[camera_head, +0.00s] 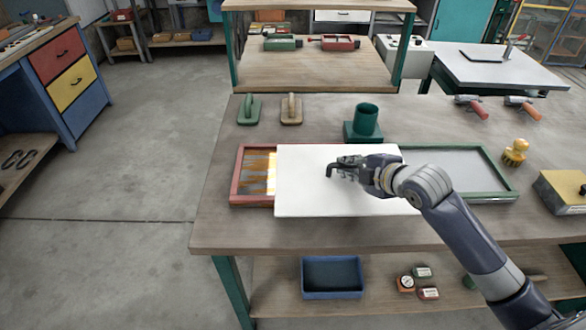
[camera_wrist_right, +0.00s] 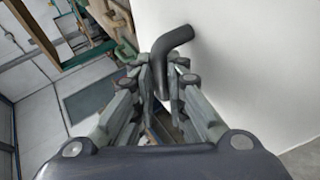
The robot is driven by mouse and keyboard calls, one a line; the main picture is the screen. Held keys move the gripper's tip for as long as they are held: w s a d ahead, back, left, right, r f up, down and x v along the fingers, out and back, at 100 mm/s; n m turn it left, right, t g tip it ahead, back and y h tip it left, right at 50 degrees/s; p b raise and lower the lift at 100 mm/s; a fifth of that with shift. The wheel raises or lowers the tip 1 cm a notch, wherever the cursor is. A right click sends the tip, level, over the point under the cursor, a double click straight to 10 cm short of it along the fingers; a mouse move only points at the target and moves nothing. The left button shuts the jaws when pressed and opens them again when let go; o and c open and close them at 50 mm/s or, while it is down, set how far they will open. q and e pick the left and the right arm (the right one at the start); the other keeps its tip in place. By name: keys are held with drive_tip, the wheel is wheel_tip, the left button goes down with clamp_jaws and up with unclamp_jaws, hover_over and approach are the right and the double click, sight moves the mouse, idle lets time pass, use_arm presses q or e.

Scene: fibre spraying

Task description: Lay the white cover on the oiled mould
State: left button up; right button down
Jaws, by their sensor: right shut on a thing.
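The white cover (camera_head: 305,190) is a flat white panel with a dark bent handle (camera_wrist_right: 174,48). My right gripper (camera_head: 341,169) is shut on this handle, and its fingers show on both sides of it in the right wrist view (camera_wrist_right: 168,82). The cover hangs over the right part of the red-framed mould (camera_head: 236,180) and the left part of a green-framed tray (camera_head: 503,180). The mould's left part shows amber, shiny strips inside; the rest is hidden under the cover. I cannot tell whether the cover touches the frames. My left gripper is not in view.
On the wooden bench (camera_head: 240,236) stand a green cup holder (camera_head: 366,122), a green float (camera_head: 249,110), a beige float (camera_head: 291,110), a yellow brush (camera_head: 515,152) and a yellow box (camera_head: 563,192). A blue bin (camera_head: 332,294) is on the lower shelf. The bench's front strip is clear.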

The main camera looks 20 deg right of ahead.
sight(296, 157)
drive_tip(key=shift+w+r, duration=0.25)
drive_tip(key=shift+w, duration=0.1)
drive_tip(key=w+a+p, duration=0.1)
drive_tip(key=w+a, duration=0.2)
drive_tip(key=w+a+f+p, duration=0.1)
drive_tip(key=w+a, duration=0.3)
drive_tip(key=w+a+p, duration=0.2)
drive_tip(key=w+a, duration=0.1)
drive_tip(key=w, duration=0.1)
drive_tip(key=shift+w+a+f, duration=0.1)
drive_tip(key=shift+a+f, duration=0.05)
drive_tip(key=shift+f, duration=0.05)
drive_tip(key=shift+w+a+f, duration=0.1)
drive_tip(key=shift+w, duration=0.05)
wheel_tip(296, 157, down, 3)
drive_tip(key=shift+r+p, duration=0.1)
drive_tip(key=shift+p, duration=0.6)
drive_tip(key=shift+f, duration=0.35)
drive_tip(key=c, duration=1.8)
unclamp_jaws()
drive_tip(key=shift+f, duration=0.1)
drive_tip(key=shift+o, duration=1)
